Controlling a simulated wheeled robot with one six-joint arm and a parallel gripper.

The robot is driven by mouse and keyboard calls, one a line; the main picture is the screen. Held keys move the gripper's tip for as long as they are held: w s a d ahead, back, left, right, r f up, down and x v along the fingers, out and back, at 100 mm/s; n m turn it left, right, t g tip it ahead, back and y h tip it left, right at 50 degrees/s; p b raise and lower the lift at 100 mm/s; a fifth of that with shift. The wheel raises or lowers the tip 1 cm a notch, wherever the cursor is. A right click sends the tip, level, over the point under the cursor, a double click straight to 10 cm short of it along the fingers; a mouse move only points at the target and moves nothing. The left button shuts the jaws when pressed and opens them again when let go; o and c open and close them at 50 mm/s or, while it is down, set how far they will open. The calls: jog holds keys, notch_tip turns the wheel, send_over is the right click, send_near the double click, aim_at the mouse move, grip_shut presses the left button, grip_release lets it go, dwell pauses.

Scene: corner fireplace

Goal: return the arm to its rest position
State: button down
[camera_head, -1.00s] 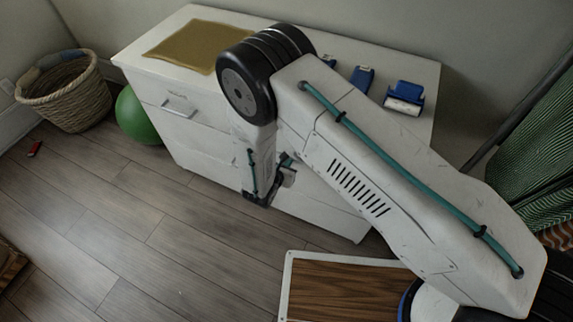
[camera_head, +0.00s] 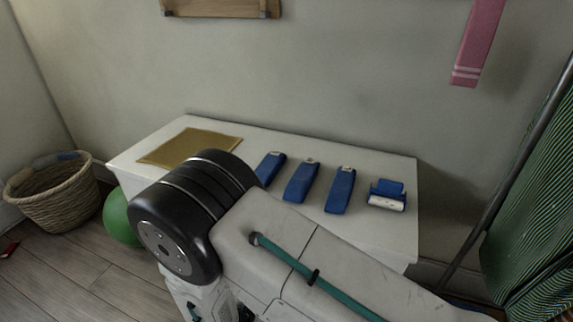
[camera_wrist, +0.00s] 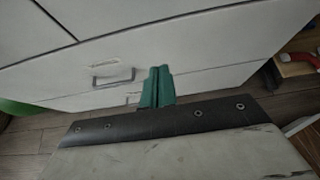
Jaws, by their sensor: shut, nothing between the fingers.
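My arm reaches up from the lower right of the head view, with its large black joint in front of the white dresser (camera_head: 270,140). My gripper is out of the head view. In the wrist view my gripper (camera_wrist: 158,72) shows as two green fingers, shut together with nothing between them. It points toward the dresser's front, which also shows in the wrist view (camera_wrist: 200,50), near a drawer handle (camera_wrist: 113,77). I cannot tell the exact gap between fingertips and dresser.
On the dresser lie a mustard cloth (camera_head: 187,147), several blue items (camera_head: 302,181) and a blue-white roller (camera_head: 387,195). A wicker basket (camera_head: 55,195) and green ball (camera_head: 119,217) stand to the left. A green striped cloth (camera_head: 530,210) hangs at right.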

jog(key=s+d+r+m+g+h, duration=0.25)
jog(key=d+r+m+g, duration=0.25)
jog(key=d+r+m, duration=0.55)
jog(key=s+d+r+m+g+h, duration=0.25)
jog(key=d+r+m+g, duration=0.35)
jog(key=d+r, duration=0.7)
jog(key=s+d+r+m+y, duration=0.3)
jog(key=s+d+r+m, duration=0.1)
jog(key=r, duration=0.3)
jog(key=s+d+r+m+y, duration=0.3)
jog(key=r+m, duration=0.3)
jog(key=r, duration=0.2)
jog(key=s+d+r+m+t+y, duration=0.1)
jog(key=s+d+r+m+y, duration=0.1)
jog(key=s+d+r+m, duration=0.3)
notch_tip(320, 180, up, 3)
jog(key=shift+s+d+r+m+y, duration=0.1)
jog(key=shift+s+d+m+y, duration=0.2)
jog(key=shift+d+m+y, duration=0.25)
